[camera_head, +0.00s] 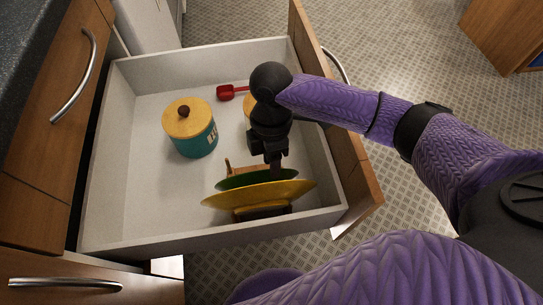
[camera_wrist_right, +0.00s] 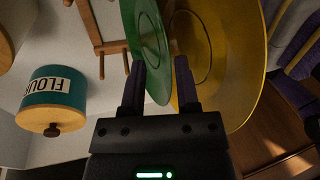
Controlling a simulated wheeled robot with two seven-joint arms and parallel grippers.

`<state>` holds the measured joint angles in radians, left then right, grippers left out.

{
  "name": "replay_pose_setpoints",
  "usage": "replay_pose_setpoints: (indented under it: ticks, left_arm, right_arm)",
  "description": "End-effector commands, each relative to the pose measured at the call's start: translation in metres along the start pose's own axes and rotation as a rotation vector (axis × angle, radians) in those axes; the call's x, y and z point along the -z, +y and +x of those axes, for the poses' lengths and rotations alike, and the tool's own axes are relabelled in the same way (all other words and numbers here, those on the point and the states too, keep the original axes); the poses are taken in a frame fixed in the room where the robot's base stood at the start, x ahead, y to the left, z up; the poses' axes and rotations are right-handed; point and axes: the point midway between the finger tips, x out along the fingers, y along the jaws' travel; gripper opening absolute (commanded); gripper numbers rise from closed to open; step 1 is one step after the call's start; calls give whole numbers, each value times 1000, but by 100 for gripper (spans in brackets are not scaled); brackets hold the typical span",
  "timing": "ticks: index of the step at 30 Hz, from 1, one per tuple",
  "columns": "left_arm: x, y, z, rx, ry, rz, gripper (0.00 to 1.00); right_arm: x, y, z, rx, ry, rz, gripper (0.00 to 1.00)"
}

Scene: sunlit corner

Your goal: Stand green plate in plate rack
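The green plate (camera_head: 232,183) is on edge in the open drawer, beside the yellow plate (camera_head: 225,200), which is also on edge and partly covers it. A wooden plate rack (camera_head: 243,169) shows behind the green plate, and its bars show in the right wrist view (camera_wrist_right: 98,30). I cannot tell whether the green plate sits in the rack. My right gripper (camera_head: 277,174) is above the plates. In the right wrist view its fingers (camera_wrist_right: 160,68) are apart, with the rim of the green plate (camera_wrist_right: 148,40) between them and the yellow plate (camera_wrist_right: 225,60) beyond the right finger. My left gripper is out of view.
A teal flour canister (camera_head: 197,140) with a wooden lid stands at the drawer's left. A red scoop (camera_head: 226,93) and a partly hidden wooden-lidded item (camera_head: 248,108) lie farther back. The white drawer walls (camera_head: 97,160) surround everything; its floor near the canister is free.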

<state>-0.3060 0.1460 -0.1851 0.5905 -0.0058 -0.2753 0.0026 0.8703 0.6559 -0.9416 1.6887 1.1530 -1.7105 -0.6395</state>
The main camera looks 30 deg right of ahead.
Motion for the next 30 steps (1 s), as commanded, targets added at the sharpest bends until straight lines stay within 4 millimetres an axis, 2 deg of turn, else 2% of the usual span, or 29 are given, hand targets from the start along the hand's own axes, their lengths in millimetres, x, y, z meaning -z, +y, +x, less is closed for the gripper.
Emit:
replay_pose_setpoints:
  ticks: [8, 11, 15, 18, 21, 24, 30]
  left_arm:
    - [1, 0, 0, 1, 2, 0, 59]
    - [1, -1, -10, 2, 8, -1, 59]
    - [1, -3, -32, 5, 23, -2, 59]
    - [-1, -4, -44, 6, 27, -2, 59]
    - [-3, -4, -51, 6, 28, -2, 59]
    - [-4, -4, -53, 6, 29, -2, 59]
    - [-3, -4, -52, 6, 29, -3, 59]
  right_arm:
    - [0, 0, -1, 0, -1, 1, 48]
    - [0, 0, -16, -5, 0, 1, 48]
    - [1, -2, -56, -8, 1, 0, 48]
    - [1, -1, -80, -7, 1, 1, 48]
    - [1, -1, -94, -4, 0, 1, 48]
    - [0, 0, -100, -2, 0, 0, 48]
    - [0, 0, -99, 1, -1, 0, 48]
